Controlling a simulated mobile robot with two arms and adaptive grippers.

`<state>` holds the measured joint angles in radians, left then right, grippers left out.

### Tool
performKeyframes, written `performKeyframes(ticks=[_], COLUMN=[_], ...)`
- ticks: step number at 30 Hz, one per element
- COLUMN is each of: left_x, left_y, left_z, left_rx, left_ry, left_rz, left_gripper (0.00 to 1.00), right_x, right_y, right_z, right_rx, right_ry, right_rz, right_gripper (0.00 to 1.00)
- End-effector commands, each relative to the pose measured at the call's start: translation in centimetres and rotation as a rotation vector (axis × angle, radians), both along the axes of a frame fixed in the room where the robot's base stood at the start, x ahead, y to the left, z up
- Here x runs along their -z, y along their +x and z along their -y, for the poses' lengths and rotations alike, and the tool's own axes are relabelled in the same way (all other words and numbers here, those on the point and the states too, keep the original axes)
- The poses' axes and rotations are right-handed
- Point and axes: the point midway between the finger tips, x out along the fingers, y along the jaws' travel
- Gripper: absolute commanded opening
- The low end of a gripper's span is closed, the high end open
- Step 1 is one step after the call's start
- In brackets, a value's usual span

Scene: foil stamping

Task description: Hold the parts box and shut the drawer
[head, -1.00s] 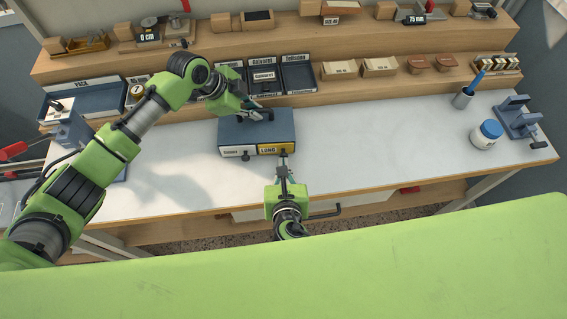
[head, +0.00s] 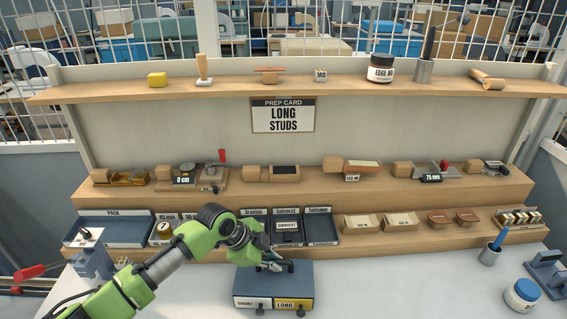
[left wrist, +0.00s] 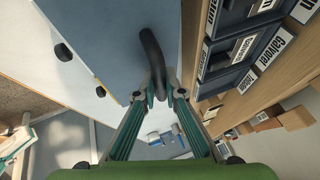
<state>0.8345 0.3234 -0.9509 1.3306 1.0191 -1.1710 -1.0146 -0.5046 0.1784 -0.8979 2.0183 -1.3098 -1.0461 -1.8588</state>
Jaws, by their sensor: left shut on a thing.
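The parts box (head: 273,277) is a blue-grey block at the bottom middle of the head view. Its front has a white drawer labelled SHORT (head: 246,302) and a yellow drawer labelled LONG (head: 284,304), each with a dark knob. The two fronts look about level. My left gripper (head: 272,265) is shut on the black handle on the box top. The left wrist view shows the fingers (left wrist: 158,92) closed around the dark curved handle (left wrist: 151,50) above the box top (left wrist: 105,30). My right gripper is in neither view.
A prep card (head: 283,115) on the back panel reads LONG STUDS. Labelled trays (head: 321,229) stand close behind the box. A blue-lidded jar (head: 523,295) and a cup with a blue tool (head: 489,255) stand at the right. The bench top (head: 400,285) between is clear.

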Motion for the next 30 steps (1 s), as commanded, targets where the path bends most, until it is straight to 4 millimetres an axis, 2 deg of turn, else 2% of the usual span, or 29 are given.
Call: performKeyframes(ticks=[1, 3, 13, 17, 20, 30], left_x=[0.1, 0.1, 0.0, -0.8, -2.0, -8.0], left_y=[0.0, 0.0, 0.0, -0.1, -0.4, -2.0], left_z=[-0.1, -0.1, -0.1, -0.4, -1.2, -4.4], left_rx=[0.000, -0.001, -0.001, -0.001, -0.002, -0.001], left_ry=[0.003, 0.002, 0.001, -0.001, 0.000, 0.002], left_rz=[-0.001, 0.000, 0.001, 0.003, 0.004, 0.003], left_gripper=[0.12, 0.30, 0.30, 0.30, 0.30, 0.30], right_x=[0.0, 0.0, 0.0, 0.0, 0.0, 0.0], right_y=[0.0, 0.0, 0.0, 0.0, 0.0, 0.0], right_z=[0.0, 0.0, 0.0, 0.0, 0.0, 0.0], right_rx=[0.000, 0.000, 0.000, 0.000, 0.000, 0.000], right_ry=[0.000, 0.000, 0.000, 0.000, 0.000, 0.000], right_rz=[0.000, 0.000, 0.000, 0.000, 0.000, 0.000], right_gripper=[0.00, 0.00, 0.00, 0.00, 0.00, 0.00])
